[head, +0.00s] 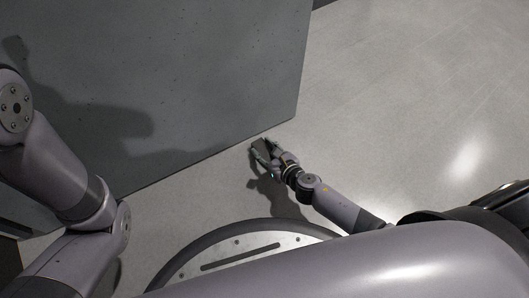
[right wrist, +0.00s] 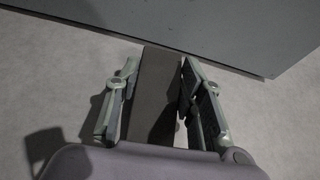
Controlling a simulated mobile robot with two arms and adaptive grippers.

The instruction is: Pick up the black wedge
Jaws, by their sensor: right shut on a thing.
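The black wedge (right wrist: 156,95) shows in the right wrist view as a long dark block between the two fingers of my right gripper (right wrist: 158,72). My right gripper is shut on it, and the wedge reaches out beyond the fingertips. The wedge's near end is hidden behind my wrist. In the head view my right gripper (head: 262,152) is beside the edge of the grey surface, and the wedge is too small there to make out clearly. My left arm is at the left of the head view, but its gripper is not in view.
A large dark grey flat surface (head: 200,60) fills the upper left of the head view. Its straight edge and corner lie close to my right gripper. Pale floor (head: 400,110) is clear to the right.

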